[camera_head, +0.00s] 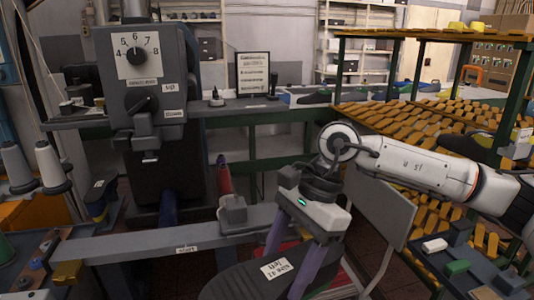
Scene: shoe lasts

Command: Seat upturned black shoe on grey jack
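A black shoe (238,281) lies upturned at the bottom of the view, its dark sole up, with a white size label on it. The bottom edge of the view cuts it off. My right gripper (279,277) reaches down over it, with one purple finger at its far side and the other across its near part. Whether the fingers press on the shoe is hidden. A grey block (232,213), which looks like the jack, stands on a grey bar left of the gripper, apart from the shoe. My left gripper is not in view.
A grey machine (147,75) with a numbered dial stands at the left. The long grey bar (150,243) runs across the front. A rack of yellow-orange slats (440,115) fills the right. Small blocks (457,267) lie at the bottom right.

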